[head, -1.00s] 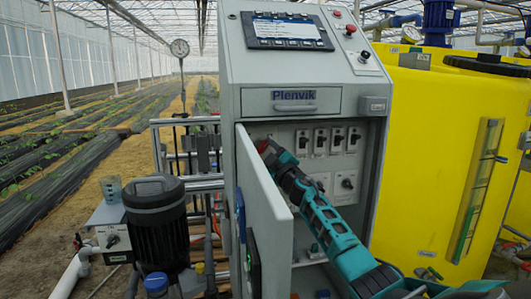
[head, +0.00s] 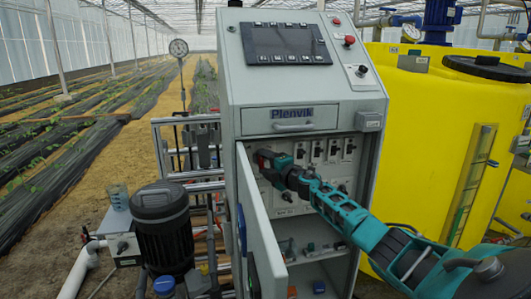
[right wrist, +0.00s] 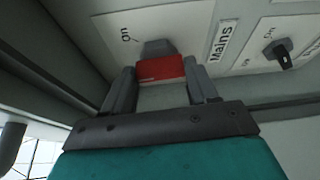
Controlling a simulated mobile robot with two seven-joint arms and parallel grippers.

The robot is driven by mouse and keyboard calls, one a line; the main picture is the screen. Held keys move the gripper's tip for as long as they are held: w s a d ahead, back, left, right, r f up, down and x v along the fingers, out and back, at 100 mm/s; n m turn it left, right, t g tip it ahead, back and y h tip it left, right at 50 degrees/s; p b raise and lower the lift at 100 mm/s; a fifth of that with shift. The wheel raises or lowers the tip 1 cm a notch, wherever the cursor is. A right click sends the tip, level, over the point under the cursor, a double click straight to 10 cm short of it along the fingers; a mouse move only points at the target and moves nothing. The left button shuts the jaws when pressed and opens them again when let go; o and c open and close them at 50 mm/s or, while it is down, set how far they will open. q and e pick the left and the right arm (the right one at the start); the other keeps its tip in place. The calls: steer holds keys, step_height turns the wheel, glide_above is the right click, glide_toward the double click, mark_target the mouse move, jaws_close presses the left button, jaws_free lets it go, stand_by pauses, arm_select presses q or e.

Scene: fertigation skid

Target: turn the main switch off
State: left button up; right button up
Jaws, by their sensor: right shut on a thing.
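The main switch has a red handle (right wrist: 160,69) on a pale plate marked "Mains", with an "On" mark to its left in the right wrist view. My right gripper (right wrist: 162,82) is shut on this handle, one grey finger on each side. In the head view my right gripper (head: 268,160) reaches in past the open cabinet door (head: 262,225) to the upper left of the switch panel, and the handle is mostly hidden by it. I cannot tell which mark the handle points at. My left gripper is out of view.
Several smaller black switches (head: 318,150) sit right of my gripper. The grey cabinet (head: 345,95) carries a dark display (head: 285,44) and a red button (head: 349,40). A black pump motor (head: 160,225) stands left, a yellow tank (head: 420,150) right.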

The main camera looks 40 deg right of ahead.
steer(key=shift+r+n+g+p, duration=0.3)
steer(key=shift+r+n+p, duration=0.1)
steer(key=shift+n+p, duration=0.15)
steer(key=n+g+p, duration=0.1)
steer(key=n+p, duration=0.1)
steer(key=p, duration=0.1)
steer(key=shift+r+p, duration=0.1)
steer(key=shift+p, duration=0.3)
steer(key=shift+n+g+h+p, duration=0.4)
steer(key=shift+n+p, duration=0.6)
steer(key=shift+n, duration=0.05)
steer(key=shift+n+g+h+p, duration=0.3)
steer(key=shift+n+p, duration=0.1)
steer(key=shift+n, duration=0.1)
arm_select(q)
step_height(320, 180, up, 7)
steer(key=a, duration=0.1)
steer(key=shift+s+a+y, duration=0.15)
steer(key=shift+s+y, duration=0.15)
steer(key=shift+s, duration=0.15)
arm_select(e)
steer(key=shift+a, duration=0.1)
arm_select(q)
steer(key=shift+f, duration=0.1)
arm_select(e)
steer(key=shift+f+n, duration=0.2)
steer(key=shift+n, duration=0.1)
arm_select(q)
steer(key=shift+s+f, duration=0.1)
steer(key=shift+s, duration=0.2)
